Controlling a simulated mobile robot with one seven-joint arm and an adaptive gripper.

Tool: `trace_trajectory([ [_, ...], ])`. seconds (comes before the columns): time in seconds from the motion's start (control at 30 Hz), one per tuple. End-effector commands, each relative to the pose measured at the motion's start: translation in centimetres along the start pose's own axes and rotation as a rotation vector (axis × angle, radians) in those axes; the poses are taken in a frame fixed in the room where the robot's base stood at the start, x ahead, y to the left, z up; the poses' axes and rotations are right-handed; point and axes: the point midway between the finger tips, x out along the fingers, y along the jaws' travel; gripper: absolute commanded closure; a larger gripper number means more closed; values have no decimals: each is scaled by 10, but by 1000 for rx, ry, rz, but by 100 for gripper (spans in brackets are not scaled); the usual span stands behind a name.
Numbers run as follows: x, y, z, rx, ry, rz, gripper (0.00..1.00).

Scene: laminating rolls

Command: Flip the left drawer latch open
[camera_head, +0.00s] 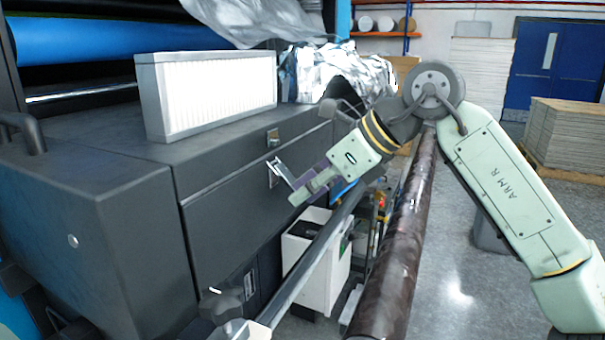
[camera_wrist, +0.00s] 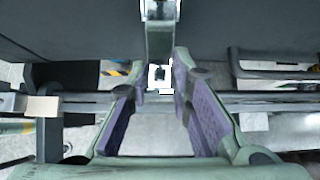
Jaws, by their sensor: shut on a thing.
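The left drawer latch (camera_head: 282,172) is a small silver lever on the dark grey drawer front (camera_head: 225,215). It stands out from the panel at an angle, and its outer end is at my gripper. My gripper (camera_head: 299,188) reaches in from the right, in front of the drawer. In the wrist view my gripper's (camera_wrist: 160,68) purple-padded fingers converge on the grey metal lever (camera_wrist: 160,40) at top centre. They are shut on its end. The fingers hide part of the lever's tip.
A white pleated filter (camera_head: 210,95) stands on top of the machine. A long dark roll (camera_head: 395,260) and a grey bar (camera_head: 310,265) run below and to the right of my gripper. A white box (camera_head: 315,260) sits under the bar. Open floor lies at the right.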

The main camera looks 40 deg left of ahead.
Motion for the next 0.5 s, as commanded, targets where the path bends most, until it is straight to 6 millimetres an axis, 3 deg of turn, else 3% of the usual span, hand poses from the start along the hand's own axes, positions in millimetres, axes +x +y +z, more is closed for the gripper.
trace_trajectory([
  [0.5,-23,0,16,-2,447,-3,100],
])
